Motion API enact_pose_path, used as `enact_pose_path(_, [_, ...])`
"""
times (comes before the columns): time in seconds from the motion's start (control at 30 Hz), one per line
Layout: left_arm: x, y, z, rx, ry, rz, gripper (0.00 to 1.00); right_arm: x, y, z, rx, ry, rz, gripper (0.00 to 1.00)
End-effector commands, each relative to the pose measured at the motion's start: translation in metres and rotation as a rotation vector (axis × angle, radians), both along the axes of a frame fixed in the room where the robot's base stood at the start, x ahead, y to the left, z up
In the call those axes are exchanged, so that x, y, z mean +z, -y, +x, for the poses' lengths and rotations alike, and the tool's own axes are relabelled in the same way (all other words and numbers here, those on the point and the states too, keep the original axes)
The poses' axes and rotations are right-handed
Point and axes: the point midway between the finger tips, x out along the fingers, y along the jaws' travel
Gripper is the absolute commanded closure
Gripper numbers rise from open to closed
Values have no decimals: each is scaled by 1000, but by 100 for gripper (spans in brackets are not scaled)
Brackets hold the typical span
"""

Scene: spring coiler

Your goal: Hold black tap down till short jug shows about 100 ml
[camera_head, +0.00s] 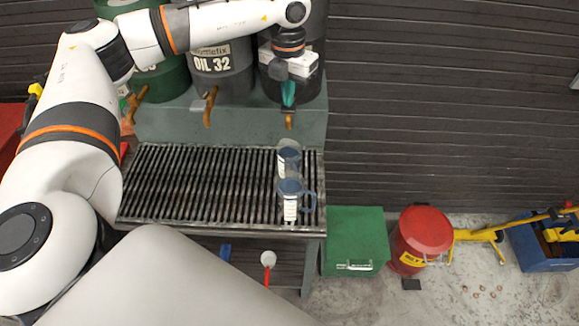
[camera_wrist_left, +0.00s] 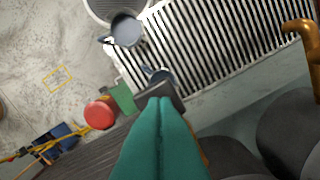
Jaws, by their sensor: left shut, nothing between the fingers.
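The black drum (camera_head: 318,82) stands at the right end of the drum row, partly behind my left arm. Its brass tap (camera_head: 289,121) shows just below my left gripper (camera_head: 288,104), whose teal fingers are shut and empty, pointing down. In the left wrist view the closed fingers (camera_wrist_left: 160,104) end at a dark block (camera_wrist_left: 172,94); contact is unclear. One clear jug (camera_head: 289,158) stands on the grating below the tap; a second jug (camera_head: 291,202) with a handle stands in front of it. I cannot tell which is shorter or read a level. My right gripper is out of view.
A slatted drip grating (camera_head: 200,185) spans the bench front. A grey OIL 32 drum (camera_head: 222,75) and a green drum (camera_head: 165,82) stand left, with brass taps (camera_head: 209,108). A green box (camera_head: 355,240) and a red bin (camera_head: 421,232) stand on the floor to the right.

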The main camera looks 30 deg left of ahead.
Motion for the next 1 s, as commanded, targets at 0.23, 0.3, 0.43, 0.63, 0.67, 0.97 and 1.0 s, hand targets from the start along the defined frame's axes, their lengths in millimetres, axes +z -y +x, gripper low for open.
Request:
enact_pose_path(0.23, [-9, 0, 0, 0, 0, 0, 100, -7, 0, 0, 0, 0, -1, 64])
enact_pose_path(0.3, [-11, 0, 0, 0, -1, 0, 100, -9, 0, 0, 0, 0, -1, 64])
enact_pose_path(0.43, [-16, 0, 0, 0, -1, 1, 100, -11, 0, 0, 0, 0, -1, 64])
enact_pose_path(0.63, [-16, 0, 0, 0, 0, 1, 100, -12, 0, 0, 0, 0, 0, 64])
enact_pose_path(0.67, [-16, 0, 0, 0, 0, 1, 100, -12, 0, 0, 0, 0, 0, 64])
enact_pose_path(0.97, [-17, -1, 0, 1, 1, 1, 100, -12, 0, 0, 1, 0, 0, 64])
enact_pose_path(1.0, [-17, -1, 0, 1, 1, 2, 100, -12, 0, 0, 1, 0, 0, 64])
